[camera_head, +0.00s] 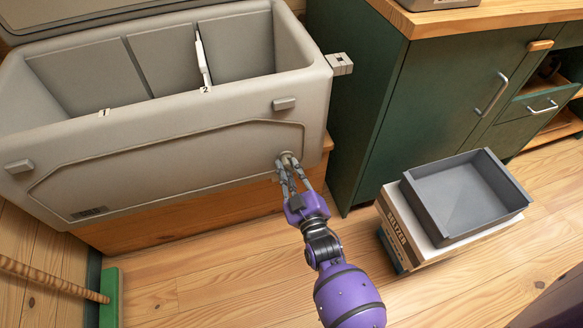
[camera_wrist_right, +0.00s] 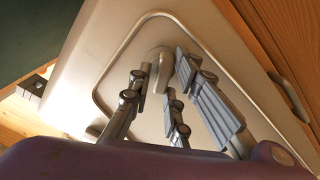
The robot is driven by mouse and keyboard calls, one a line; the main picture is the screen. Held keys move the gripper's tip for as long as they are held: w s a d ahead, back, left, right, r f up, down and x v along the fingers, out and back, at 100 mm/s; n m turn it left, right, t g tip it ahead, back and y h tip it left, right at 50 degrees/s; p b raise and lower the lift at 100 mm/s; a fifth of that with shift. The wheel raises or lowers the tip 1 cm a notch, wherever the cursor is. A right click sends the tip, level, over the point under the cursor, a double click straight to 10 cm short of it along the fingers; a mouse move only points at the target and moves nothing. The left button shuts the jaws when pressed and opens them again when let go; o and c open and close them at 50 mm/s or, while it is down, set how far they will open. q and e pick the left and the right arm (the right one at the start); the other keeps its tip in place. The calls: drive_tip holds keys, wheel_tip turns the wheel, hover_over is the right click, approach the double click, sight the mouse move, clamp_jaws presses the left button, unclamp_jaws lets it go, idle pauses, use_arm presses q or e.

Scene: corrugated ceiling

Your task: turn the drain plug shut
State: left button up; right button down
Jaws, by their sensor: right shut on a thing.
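The drain plug (camera_head: 287,156) sits low on the front of the big grey cooler (camera_head: 150,145), near its right end. My right gripper (camera_head: 290,166) reaches up to it from below and is shut on it. In the right wrist view the plug (camera_wrist_right: 161,72) shows between the fingertips of my right gripper (camera_wrist_right: 160,78), against the cooler's front panel. The fingers partly hide the plug, and I cannot tell how far it is turned. My left gripper is not in view.
The cooler's lid is open, with numbered compartments inside. A grey tray (camera_head: 465,195) rests on a box (camera_head: 405,225) at the right. A green cabinet (camera_head: 430,110) stands behind it. Wooden floor between is clear.

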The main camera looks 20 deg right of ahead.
drive_tip(key=m+p, duration=0.1)
drive_tip(key=m, duration=0.4)
drive_tip(key=shift+d+m, duration=0.1)
drive_tip(key=shift+m, duration=0.2)
idle(0.4)
drive_tip(key=c, duration=1.6)
unclamp_jaws()
drive_tip(key=s, duration=1.2)
